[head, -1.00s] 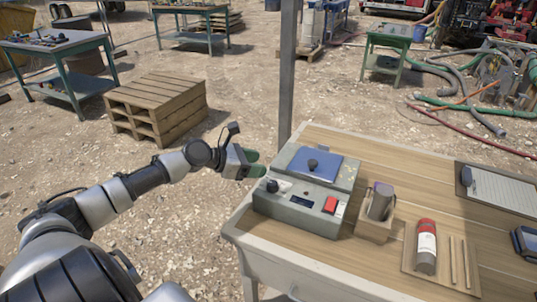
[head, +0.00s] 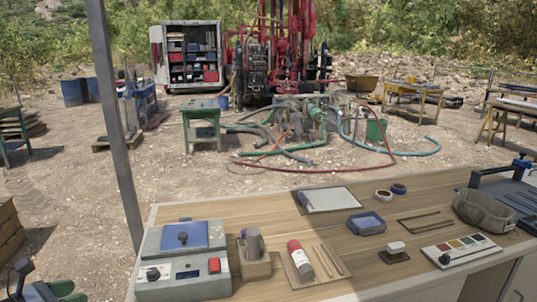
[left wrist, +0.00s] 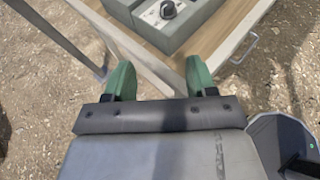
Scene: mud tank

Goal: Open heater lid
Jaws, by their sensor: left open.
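The heater (head: 160,271) is a grey box on the near left corner of the wooden table. Its blue lid (head: 198,240) with a dark knob (head: 183,237) on top lies shut. The front panel has a black dial, a small display and a red switch. My left gripper (head: 66,292) shows at the bottom left of the head view, left of the heater and apart from it. In the left wrist view, the green fingers of this gripper (left wrist: 160,82) are spread and empty. Part of the heater (left wrist: 180,32) shows beyond them, with its lid out of frame. My right gripper is not in view.
A grey post (head: 118,120) stands just behind the heater's left side. A wooden holder (head: 255,265) with a grey cup and a tray (head: 335,262) with a red-and-white bottle stand right of the heater. A clipboard (head: 330,199) lies farther back.

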